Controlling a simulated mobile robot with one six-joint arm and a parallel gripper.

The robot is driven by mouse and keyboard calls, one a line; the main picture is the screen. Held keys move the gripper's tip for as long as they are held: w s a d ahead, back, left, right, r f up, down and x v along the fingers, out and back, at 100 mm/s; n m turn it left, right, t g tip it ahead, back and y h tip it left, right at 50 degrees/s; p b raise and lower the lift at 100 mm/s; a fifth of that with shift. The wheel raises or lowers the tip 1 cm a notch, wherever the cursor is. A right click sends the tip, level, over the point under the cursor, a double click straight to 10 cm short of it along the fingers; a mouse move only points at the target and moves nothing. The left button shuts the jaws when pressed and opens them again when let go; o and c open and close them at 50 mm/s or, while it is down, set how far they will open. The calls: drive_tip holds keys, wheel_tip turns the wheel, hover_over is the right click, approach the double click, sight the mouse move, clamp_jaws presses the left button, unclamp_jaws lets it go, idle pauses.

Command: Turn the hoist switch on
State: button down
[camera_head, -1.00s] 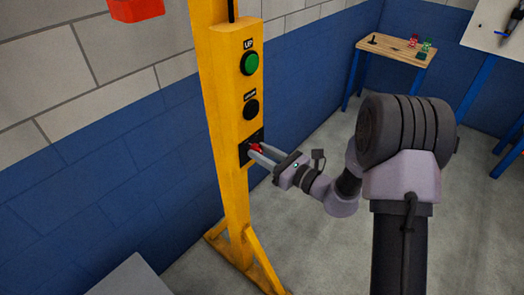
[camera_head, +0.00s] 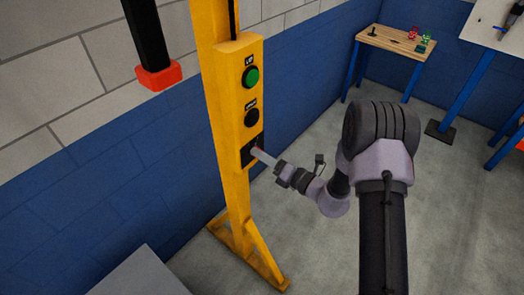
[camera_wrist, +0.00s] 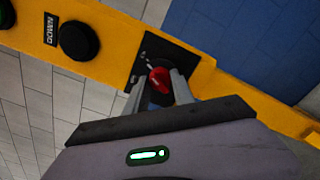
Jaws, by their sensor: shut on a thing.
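The hoist switch is a red knob (camera_wrist: 160,79) on a black plate (camera_wrist: 148,58) low on the yellow control box (camera_head: 233,100). In the wrist view the knob sits between the two grey fingers of my gripper (camera_wrist: 159,92), which is shut on it. In the head view my gripper (camera_head: 262,156) reaches the black plate from the right, and its fingers hide most of the knob. Marks on the plate are too small to read.
Above the switch are a black DOWN button (camera_head: 251,116) and a green UP button (camera_head: 250,77). A black column with a red end (camera_head: 158,75) hangs at left. A wooden table (camera_head: 396,41) stands at the back right. Grey floor is clear right of the post.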

drive_tip(key=shift+m+p, duration=0.35)
drive_tip(key=shift+m, duration=0.35)
drive_tip(key=c, duration=1.1)
unclamp_jaws()
drive_tip(key=shift+o, duration=0.2)
drive_tip(key=shift+s+d, duration=0.1)
drive_tip(key=shift+d, duration=0.05)
drive_tip(key=p+v, duration=0.1)
drive_tip(key=v, duration=1.6)
drive_tip(key=shift+s, duration=0.1)
